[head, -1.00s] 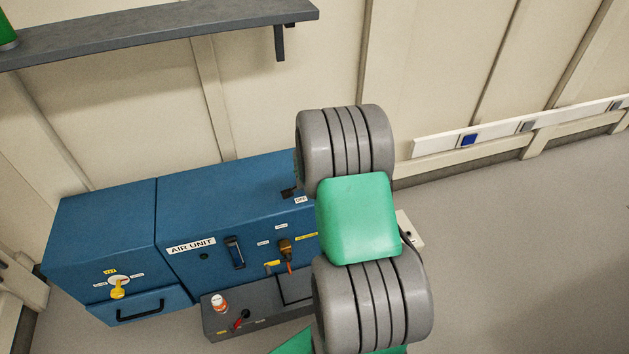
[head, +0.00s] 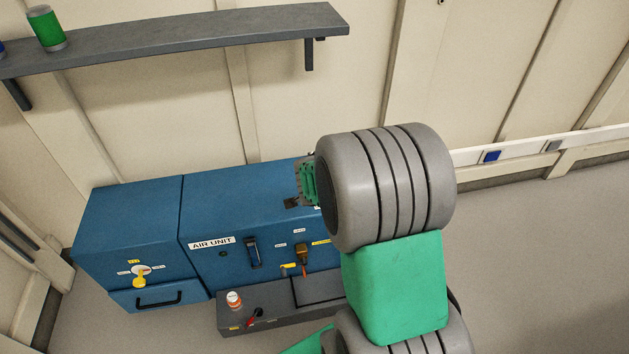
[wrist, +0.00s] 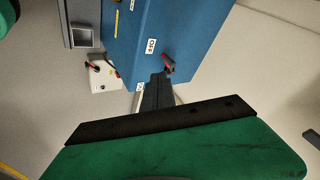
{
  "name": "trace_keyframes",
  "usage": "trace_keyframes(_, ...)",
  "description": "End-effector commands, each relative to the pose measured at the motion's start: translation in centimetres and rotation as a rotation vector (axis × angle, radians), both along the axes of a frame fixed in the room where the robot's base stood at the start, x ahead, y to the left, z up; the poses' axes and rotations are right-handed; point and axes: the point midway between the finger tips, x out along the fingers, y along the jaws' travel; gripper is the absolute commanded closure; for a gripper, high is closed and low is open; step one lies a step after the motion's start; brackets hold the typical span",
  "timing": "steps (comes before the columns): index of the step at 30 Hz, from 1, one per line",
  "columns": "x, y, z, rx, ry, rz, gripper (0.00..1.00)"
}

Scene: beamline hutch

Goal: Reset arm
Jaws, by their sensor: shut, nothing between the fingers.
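My gripper (wrist: 157,95) shows in the wrist view as dark fingers closed together beyond a black bar and a green housing. Nothing is visible between the fingers. It is near the blue air unit (wrist: 195,45), by a small black handle with a red part (wrist: 169,66) and an OFF label. In the head view my grey and green arm rises in front of the right part of the air unit (head: 240,203). My arm hides the fingers there.
A dark shelf (head: 190,35) with a green can (head: 46,27) is on the wall. A grey box (head: 270,313) with a small orange-and-white bottle (head: 234,300) stands before the air unit. A white box (wrist: 103,75) is near the gripper. Floor (head: 540,270) at right is clear.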

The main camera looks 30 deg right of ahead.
Motion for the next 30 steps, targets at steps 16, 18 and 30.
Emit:
trace_keyframes(16,-9.4,15.7,26.1,-0.166,0.352,0.922,1.0)
trace_keyframes(18,-12.0,17.6,28.8,-0.202,0.401,1.088,1.0)
trace_keyframes(30,-15.7,19.7,30.7,-0.25,0.466,1.318,1.0)
